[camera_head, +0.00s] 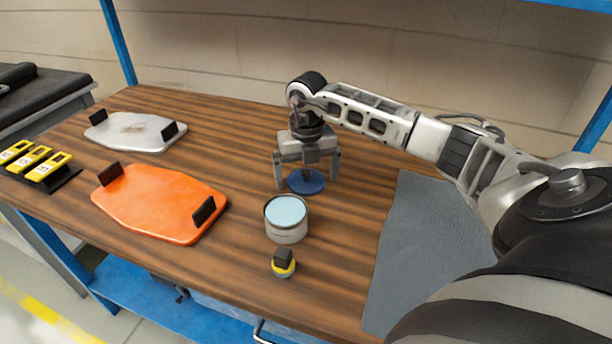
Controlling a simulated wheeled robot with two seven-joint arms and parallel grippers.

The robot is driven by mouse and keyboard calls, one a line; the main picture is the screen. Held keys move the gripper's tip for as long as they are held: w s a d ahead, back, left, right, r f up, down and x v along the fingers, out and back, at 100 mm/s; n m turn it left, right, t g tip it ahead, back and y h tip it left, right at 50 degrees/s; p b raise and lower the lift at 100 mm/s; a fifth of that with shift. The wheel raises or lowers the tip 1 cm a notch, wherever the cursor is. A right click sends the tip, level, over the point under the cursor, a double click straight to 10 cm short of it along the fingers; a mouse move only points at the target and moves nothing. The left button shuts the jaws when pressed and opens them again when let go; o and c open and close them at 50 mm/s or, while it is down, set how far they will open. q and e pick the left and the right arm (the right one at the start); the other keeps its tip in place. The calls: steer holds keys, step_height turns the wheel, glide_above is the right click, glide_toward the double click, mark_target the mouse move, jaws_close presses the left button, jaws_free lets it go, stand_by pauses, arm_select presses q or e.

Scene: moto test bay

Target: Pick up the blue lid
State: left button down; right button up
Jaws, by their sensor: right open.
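The blue lid (306,183) is a flat round disc on the wooden table, just behind an open can (286,223). My right gripper (307,184) points down over the lid. Its fingers are open, one on the left side of the lid and one on the right. I cannot tell whether the fingers touch the lid. The can holds a pale blue content and stands upright. My left gripper is not in view.
A small yellow and black object (283,264) stands in front of the can. An orange panel (160,203) and a silver panel (135,131) lie on the left. A grey mat (425,240) covers the right. Yellow items (38,163) sit at the far left.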

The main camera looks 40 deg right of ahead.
steer(key=c, duration=0.9)
steer(key=shift+r, duration=0.1)
